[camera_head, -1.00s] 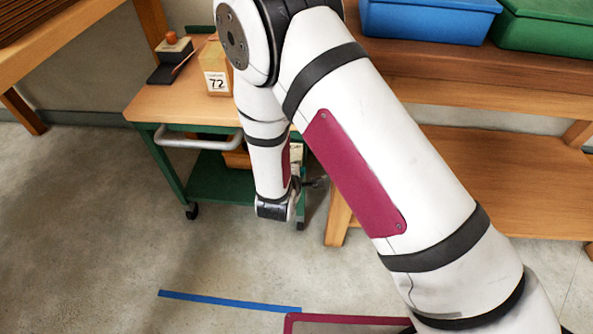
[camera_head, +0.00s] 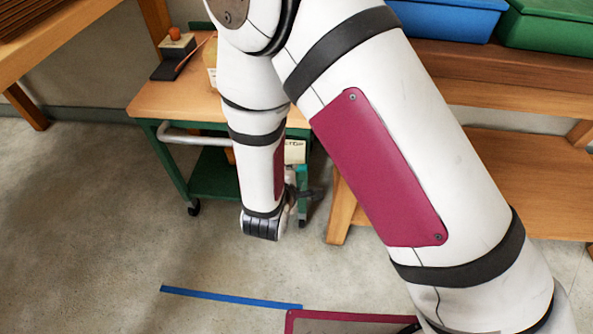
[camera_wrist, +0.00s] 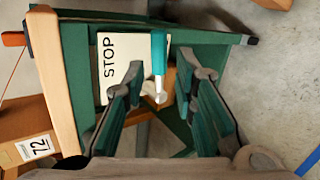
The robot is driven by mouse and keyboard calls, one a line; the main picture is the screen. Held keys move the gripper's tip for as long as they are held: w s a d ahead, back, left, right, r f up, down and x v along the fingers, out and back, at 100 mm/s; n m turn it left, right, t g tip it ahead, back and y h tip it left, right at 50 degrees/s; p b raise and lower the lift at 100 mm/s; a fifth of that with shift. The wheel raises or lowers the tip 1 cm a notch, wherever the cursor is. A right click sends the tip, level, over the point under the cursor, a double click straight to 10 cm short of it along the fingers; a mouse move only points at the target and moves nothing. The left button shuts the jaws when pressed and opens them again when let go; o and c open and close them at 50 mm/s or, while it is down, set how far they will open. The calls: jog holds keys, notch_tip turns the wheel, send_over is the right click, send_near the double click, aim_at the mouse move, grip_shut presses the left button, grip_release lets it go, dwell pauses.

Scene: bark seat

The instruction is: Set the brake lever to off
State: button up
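The green cart (camera_head: 172,160) with a wooden top stands left of centre in the head view. The wrist view shows its green frame (camera_wrist: 70,60) and a white STOP card (camera_wrist: 108,65). The brake lever (camera_wrist: 158,53) shows there as a teal bar with a pale rounded end, beside the card. My gripper (camera_wrist: 165,75) is open, its two dark fingers apart on either side of the lever. I cannot tell whether either finger touches it. In the head view my arm hides most of the lever area; part of the STOP card (camera_head: 295,151) shows.
A wooden bench (camera_head: 490,85) with blue (camera_head: 440,18) and green (camera_head: 545,30) bins is at the right. Bare floor with a blue tape strip (camera_head: 230,297) lies in front.

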jog(key=v, duration=0.3)
jog(key=shift+s+r, duration=0.2)
jog(key=shift+s, duration=0.05)
